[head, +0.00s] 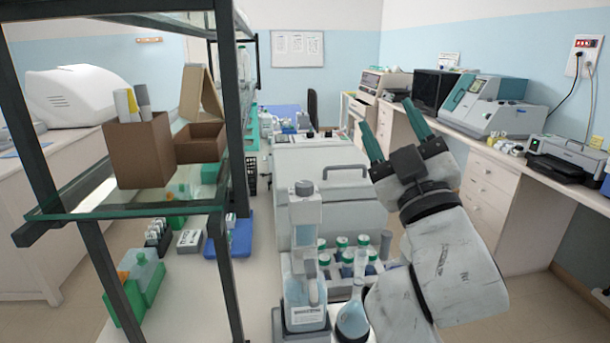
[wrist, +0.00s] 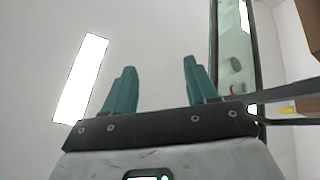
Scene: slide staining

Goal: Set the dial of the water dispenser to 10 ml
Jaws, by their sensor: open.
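The water dispenser (head: 306,260) stands upright on the bench at the lower middle of the head view, a clear bottle with a grey pump head on top. Its dial and any scale marks are too small to read. My gripper (head: 390,128) is raised up and to the right of the dispenser, well apart from it, fingers pointing upward. In the wrist view my gripper (wrist: 160,85) has its two teal fingers spread with nothing between them. The wrist view faces the ceiling and does not show the dispenser.
A black-framed glass shelf (head: 130,185) stands to the left of the dispenser. A flask (head: 352,320) and several green-capped bottles (head: 342,243) stand close to its right. A large grey machine (head: 325,180) is behind.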

